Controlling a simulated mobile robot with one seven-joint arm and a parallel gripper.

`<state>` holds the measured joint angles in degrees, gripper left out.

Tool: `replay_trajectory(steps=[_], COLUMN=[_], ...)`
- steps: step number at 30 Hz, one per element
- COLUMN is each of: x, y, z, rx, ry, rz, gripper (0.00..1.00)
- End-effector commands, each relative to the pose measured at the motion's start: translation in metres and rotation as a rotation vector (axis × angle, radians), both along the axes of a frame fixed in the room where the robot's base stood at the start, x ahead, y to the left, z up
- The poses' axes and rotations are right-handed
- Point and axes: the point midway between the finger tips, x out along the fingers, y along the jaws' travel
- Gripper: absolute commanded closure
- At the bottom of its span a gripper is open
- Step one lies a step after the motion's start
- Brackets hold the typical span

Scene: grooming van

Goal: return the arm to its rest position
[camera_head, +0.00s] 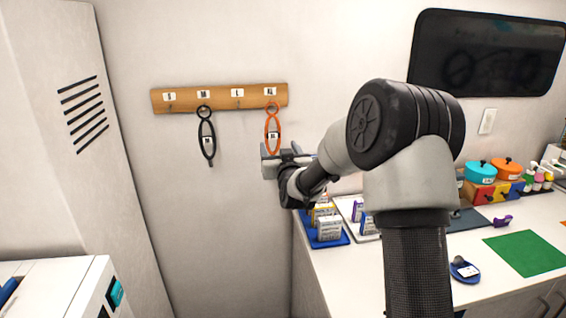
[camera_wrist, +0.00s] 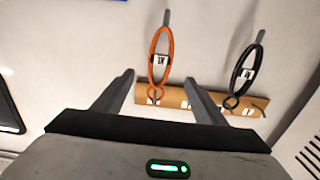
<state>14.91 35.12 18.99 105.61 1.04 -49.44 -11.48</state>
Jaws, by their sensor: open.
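My arm reaches out to the wall, and my gripper (camera_head: 268,160) is open just below an orange loop (camera_head: 273,136). In the wrist view, my gripper (camera_wrist: 160,84) has its two fingers spread, and the orange loop (camera_wrist: 161,52) shows between and beyond them, with nothing held. The loop hangs from the XL hook of a wooden hook rail (camera_head: 222,99). The wrist view shows this rail (camera_wrist: 180,99) upside down. How far the fingertips are from the loop is unclear.
A black loop (camera_head: 206,138) hangs at M. Below my arm, a counter (camera_head: 400,270) holds a blue tray (camera_head: 330,243) of boxes, a white tray, a green mat (camera_head: 527,252), a blue item (camera_head: 465,269) and pots. A dark screen (camera_head: 485,52) is on the wall. A white cabinet stands lower left.

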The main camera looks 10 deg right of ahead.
Motion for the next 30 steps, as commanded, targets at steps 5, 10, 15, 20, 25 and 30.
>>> replay_trajectory(steps=[5,10,15,20,25,30], x=[-0.040,-0.063,-0.075,-0.103,-0.175,-0.273], y=[0.000,0.000,0.003,0.013,0.017,0.010], z=[-0.001,0.000,0.006,0.028,0.048,0.055], rx=[-0.002,0.000,-0.007,-0.046,-0.087,-0.087], ry=[0.000,0.000,0.018,0.148,0.388,0.632], rz=[0.000,0.000,0.007,0.035,0.042,0.020], gripper=[0.35,0.35,0.35,0.35,0.35,0.35])
